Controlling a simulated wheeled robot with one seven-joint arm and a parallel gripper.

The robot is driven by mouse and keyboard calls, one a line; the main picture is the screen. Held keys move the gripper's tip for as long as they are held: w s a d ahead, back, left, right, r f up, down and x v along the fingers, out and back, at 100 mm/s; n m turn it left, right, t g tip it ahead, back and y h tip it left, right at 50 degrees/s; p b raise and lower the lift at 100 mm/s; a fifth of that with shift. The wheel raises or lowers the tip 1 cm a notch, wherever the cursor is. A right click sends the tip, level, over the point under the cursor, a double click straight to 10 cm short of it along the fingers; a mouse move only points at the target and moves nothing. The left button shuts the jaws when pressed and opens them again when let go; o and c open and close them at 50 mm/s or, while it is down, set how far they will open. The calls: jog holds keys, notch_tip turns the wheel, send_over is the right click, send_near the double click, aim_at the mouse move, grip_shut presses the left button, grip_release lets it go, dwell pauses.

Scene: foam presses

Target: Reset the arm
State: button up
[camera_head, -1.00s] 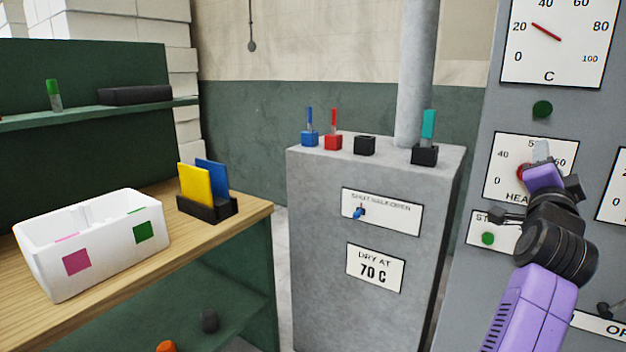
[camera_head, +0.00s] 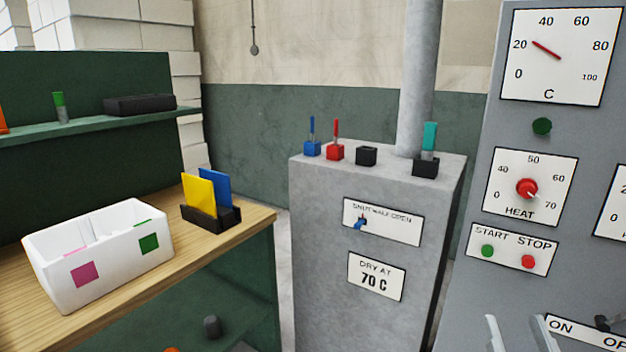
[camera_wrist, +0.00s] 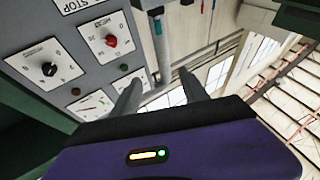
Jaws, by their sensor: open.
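My gripper (camera_wrist: 159,76) is in the wrist view with its two grey fingers spread apart and nothing between them. The fingers point up, past the grey control panel and toward the windows and ceiling. In the head view, two pale fingertips (camera_head: 520,332) show at the bottom right, low in front of the control panel (camera_head: 490,285). The rest of my arm is below the head view. The red HEAT knob (camera_head: 527,188) is in full view, with no finger on it.
A grey cabinet (camera_head: 325,225) with a pipe and several small blocks on top stands in the middle. At left, a wooden bench (camera_head: 190,258) holds a white divided bin (camera_head: 115,265) and a dark rack (camera_head: 215,220) with yellow and blue plates.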

jog(key=s+a+f+g+y+p, duration=0.1)
jog(key=s+a+f+g, duration=0.1)
jog(key=s, duration=0.8)
jog(key=s+a+f+g+y+p, duration=0.1)
jog(key=s+a+f+g+p, duration=0.1)
jog(key=s, duration=0.9)
jog(key=s+a+f+g+p, duration=0.1)
jog(key=s+a+f+g, duration=0.2)
jog(key=s, duration=0.7)
notch_tip(320, 180, down, 4)
jog(key=a, duration=0.2)
jog(key=shift+s+a+n+g+y+p, duration=0.3)
jog(key=shift+s+a+n+y+p, duration=0.05)
jog(key=shift+a+n+y+p, duration=0.05)
